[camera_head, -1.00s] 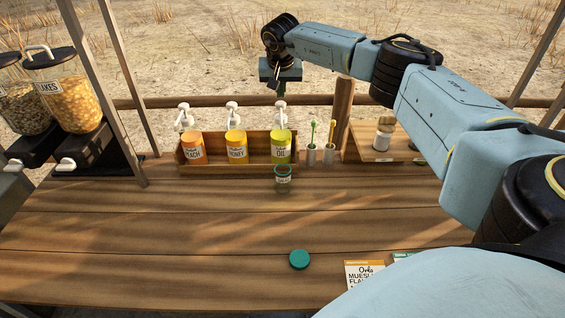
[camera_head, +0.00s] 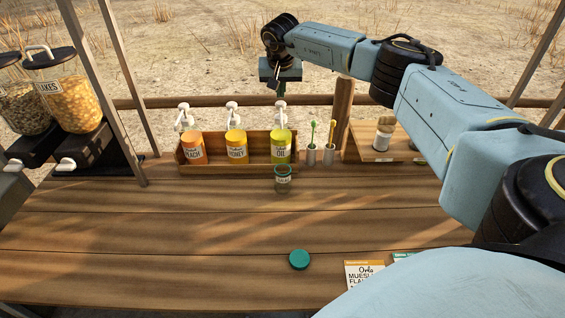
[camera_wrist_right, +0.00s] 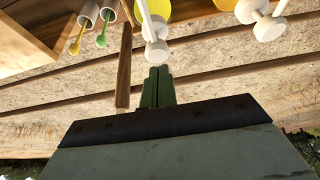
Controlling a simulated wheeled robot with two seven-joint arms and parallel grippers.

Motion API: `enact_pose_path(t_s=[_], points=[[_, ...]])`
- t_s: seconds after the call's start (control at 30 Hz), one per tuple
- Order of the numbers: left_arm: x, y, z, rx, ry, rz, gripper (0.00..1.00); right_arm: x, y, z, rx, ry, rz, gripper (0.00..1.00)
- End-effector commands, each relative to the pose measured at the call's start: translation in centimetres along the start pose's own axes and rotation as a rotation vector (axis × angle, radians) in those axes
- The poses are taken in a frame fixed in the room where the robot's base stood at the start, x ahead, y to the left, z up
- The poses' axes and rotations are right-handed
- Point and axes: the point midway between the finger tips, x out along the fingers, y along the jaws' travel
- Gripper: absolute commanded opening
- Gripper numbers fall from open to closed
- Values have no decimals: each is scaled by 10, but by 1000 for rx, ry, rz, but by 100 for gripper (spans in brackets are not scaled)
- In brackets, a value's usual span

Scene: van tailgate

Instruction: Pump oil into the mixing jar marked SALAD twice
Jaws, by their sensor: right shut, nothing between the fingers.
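The oil bottle (camera_head: 281,149) is yellow-green and stands at the right end of a wooden rack, its label partly readable. Its white pump head (camera_head: 282,126) sits low, just under my right gripper (camera_head: 281,96). In the right wrist view the shut fingers (camera_wrist_right: 158,84) point at the white pump head (camera_wrist_right: 155,50); they look in contact, with nothing between them. The mixing jar (camera_head: 283,181) is small, open, with a teal rim, and stands before the oil bottle. Its label is too small to read surely. My left gripper is out of view.
Peach (camera_head: 193,150) and honey (camera_head: 236,149) pump bottles share the rack (camera_head: 212,167). Two cups with stirrers (camera_head: 311,156) stand to its right. A teal lid (camera_head: 299,260) and cards (camera_head: 364,275) lie nearer. Cereal dispensers (camera_head: 68,90) stand left. The middle of the table is clear.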

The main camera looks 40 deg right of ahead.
Motion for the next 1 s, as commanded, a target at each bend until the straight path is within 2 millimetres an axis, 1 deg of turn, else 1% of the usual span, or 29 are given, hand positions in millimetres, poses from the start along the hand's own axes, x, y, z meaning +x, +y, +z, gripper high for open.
enact_pose_path(t_s=[0.47, 1.0], points=[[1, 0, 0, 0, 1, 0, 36, 2, 0, 1, 0, 0, 0, 0], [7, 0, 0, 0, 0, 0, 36, 19, 0, 8, 0, -1, 1, 0]])
